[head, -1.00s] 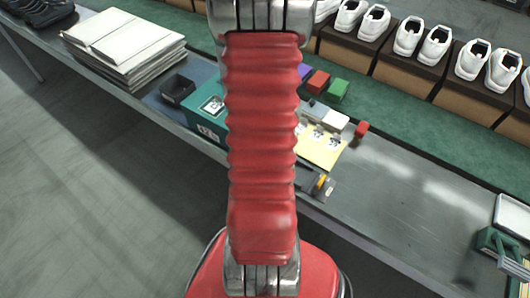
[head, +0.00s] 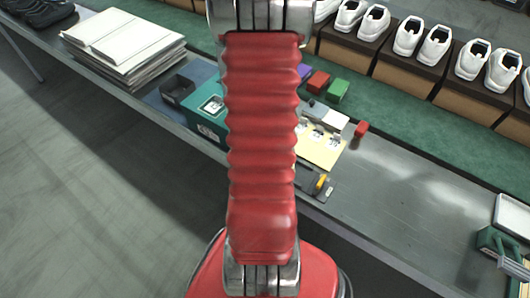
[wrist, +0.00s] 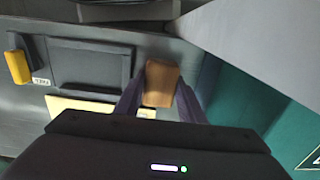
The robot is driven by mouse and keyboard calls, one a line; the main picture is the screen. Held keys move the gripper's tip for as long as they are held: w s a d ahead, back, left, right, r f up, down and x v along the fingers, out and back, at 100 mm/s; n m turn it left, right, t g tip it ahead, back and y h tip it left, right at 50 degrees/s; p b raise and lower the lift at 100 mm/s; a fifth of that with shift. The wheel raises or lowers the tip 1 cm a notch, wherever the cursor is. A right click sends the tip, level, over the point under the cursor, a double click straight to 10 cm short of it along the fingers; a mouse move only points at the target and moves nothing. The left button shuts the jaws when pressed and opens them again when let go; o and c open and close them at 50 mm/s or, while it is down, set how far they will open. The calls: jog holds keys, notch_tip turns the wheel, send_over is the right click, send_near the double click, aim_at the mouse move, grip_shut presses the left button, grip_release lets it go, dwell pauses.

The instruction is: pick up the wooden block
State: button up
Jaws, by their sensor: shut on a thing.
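The wooden block (wrist: 161,82) is a small brown block in the upper middle of the wrist view. My gripper (wrist: 160,100) has its two dark fingers shut on the block, one on each side. In the head view my red arm hides the block and the gripper.
A green box (head: 212,112) stands close beside the gripper. A yellow sheet (head: 318,150) with small cards lies right of my arm. Red (head: 318,81) and green (head: 338,91) blocks lie behind it.

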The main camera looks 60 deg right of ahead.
jog(key=shift+r, duration=0.2)
notch_tip(320, 180, up, 10)
jog(key=shift+f, duration=0.15)
dwell(0.5)
dwell(0.4)
jog(key=o, duration=0.5)
jog(key=c, duration=0.3)
jog(key=shift+c, duration=0.2)
